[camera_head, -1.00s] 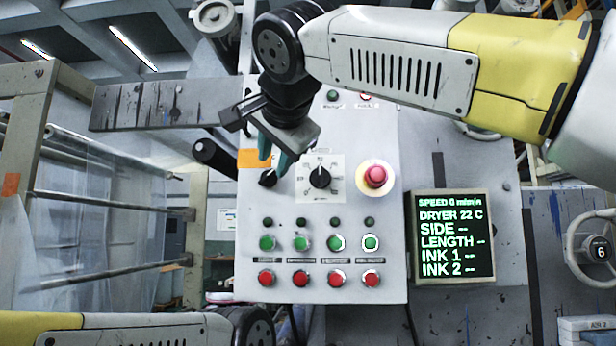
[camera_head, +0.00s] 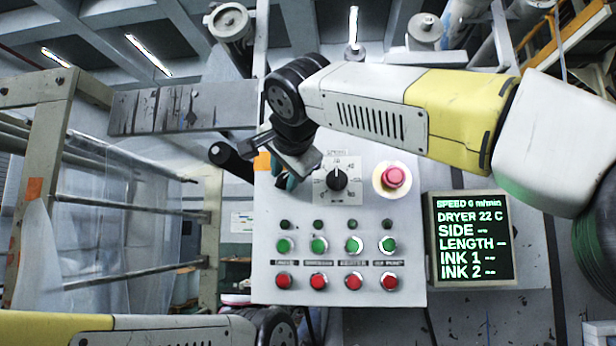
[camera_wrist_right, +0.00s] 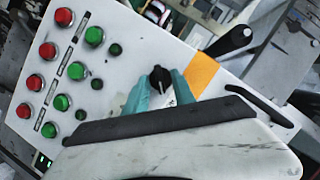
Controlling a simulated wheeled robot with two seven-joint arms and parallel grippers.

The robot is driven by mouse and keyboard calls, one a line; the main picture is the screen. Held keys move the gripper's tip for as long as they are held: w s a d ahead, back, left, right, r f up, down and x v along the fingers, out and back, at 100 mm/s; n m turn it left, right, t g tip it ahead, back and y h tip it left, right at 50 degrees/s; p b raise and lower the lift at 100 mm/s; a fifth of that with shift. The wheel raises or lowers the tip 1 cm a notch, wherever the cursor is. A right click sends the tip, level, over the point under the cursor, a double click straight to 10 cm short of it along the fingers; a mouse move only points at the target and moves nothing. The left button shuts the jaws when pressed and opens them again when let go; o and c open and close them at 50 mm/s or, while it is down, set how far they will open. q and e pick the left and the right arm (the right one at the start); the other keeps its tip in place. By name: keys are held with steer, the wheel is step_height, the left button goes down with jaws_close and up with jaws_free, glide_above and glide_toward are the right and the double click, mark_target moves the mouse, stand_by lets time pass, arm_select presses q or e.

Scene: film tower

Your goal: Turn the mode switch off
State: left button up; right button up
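The mode switch (camera_wrist_right: 160,79) is a small black knob on the pale control panel (camera_wrist_right: 120,75), beside an orange label (camera_wrist_right: 200,72). In the right wrist view my right gripper (camera_wrist_right: 159,92) has its two teal fingers spread, one on each side of the knob. I cannot tell whether either finger touches it. In the head view my right gripper (camera_head: 288,180) is at the panel's upper left and hides the knob. The orange label (camera_head: 262,162) shows partly beside it. My left gripper is out of view; only part of my left arm shows at bottom left.
Close right of the right gripper is a black speed dial (camera_head: 337,180), then a red mushroom button (camera_head: 393,177). Rows of green buttons (camera_head: 319,244) and red buttons (camera_head: 318,282) lie below. A display (camera_head: 470,237) stands right of the panel. A black handle (camera_head: 228,158) sticks out at left.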

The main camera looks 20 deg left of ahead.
jaws_close()
steer(key=shift+a+n+h, duration=0.2)
steer(key=shift+n+h, duration=0.4)
steer(key=shift+n, duration=0.3)
steer(key=n+h, duration=0.2)
steer(key=n, duration=0.1)
steer(key=shift+s+a+r, duration=0.1)
steer(key=shift+s+a, duration=0.05)
steer(key=n+h, duration=0.1)
steer(key=n, duration=0.1)
steer(key=n+t+h, duration=0.1)
steer(key=shift+a+n+h, duration=0.2)
steer(key=shift+n+h, duration=0.2)
steer(key=n+t+h, duration=0.1)
steer(key=n+h, duration=0.1)
steer(key=n, duration=0.1)
steer(key=shift+a, duration=0.1)
steer(key=shift+n, duration=0.4)
